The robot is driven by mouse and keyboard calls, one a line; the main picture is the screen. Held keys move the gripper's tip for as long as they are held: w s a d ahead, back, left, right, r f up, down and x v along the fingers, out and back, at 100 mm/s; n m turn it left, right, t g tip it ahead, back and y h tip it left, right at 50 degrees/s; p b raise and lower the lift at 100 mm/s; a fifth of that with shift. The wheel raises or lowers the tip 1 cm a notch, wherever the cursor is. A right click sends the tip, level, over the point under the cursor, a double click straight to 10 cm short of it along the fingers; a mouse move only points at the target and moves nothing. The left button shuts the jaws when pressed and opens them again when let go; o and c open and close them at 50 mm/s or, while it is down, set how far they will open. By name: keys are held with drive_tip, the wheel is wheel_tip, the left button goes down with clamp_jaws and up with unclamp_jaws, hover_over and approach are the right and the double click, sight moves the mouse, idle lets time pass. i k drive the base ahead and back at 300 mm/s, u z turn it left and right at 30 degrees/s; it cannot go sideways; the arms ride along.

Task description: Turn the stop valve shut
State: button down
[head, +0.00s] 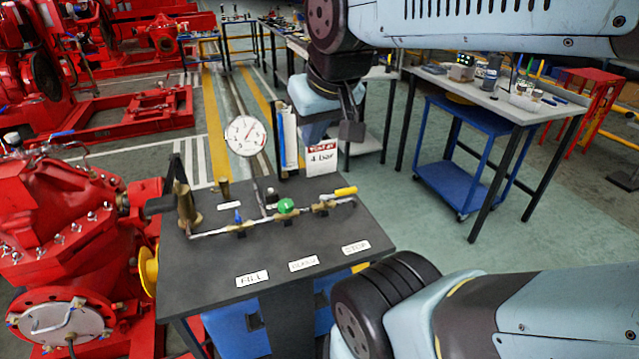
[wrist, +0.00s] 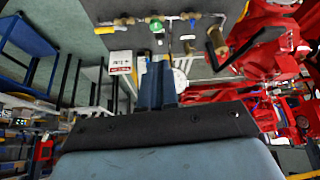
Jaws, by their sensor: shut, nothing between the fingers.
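The stop valve (head: 322,207) sits at the right end of a pipe on a dark bench. Its yellow lever (head: 345,191) points right, roughly along the pipe. A STOP label (head: 356,247) lies in front of it. In the wrist view the yellow lever (wrist: 104,22) is at the top, left of the green handle. My gripper (head: 350,131) hangs above and behind the bench in the head view, apart from the valve. Its fingers (wrist: 158,82) are together and empty in the wrist view.
A green handle (head: 286,206) and a blue handle (head: 238,217) share the pipe. A round gauge (head: 245,136) stands behind it, and a "4 bar" sign (head: 321,158) stands near the back. Red pump machinery (head: 70,215) is on the left.

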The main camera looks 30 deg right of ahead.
sight(345, 192)
drive_tip(key=z, duration=1.3)
drive_tip(key=k, duration=1.1)
drive_tip(key=u, duration=0.7)
drive_tip(key=i, duration=1)
drive_tip(key=z, duration=0.05)
